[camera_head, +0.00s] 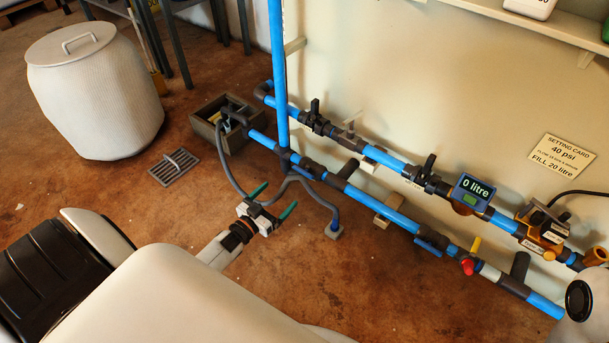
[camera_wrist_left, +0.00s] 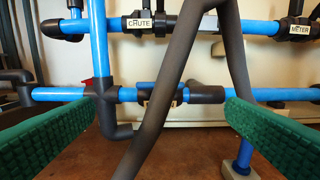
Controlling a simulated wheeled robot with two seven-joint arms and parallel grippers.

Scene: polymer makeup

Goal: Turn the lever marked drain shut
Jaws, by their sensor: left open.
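My left gripper (camera_head: 276,198) has green fingers, spread wide with nothing between them, low over the floor before the lower blue pipe (camera_head: 400,219). In the left wrist view, its fingers (camera_wrist_left: 160,108) frame a grey hose (camera_wrist_left: 151,125) that crosses in front of the pipes. Behind the hose, a valve on the lower pipe has a blue lever (camera_wrist_left: 171,92) lying roughly along the pipe. Its tag is mostly covered, so I cannot read whether it says drain. Tags CHUTE (camera_wrist_left: 139,23) and METER (camera_wrist_left: 300,30) are on the upper pipe. My right gripper is out of view.
Black levers (camera_head: 430,165) stand up on the upper pipe. A meter reads 0 litre (camera_head: 474,190). A red knob (camera_head: 467,265) is at lower right. A floor grate (camera_head: 173,167), a box (camera_head: 221,124) and a white drum (camera_head: 95,90) are at left. Floor nearer me is clear.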

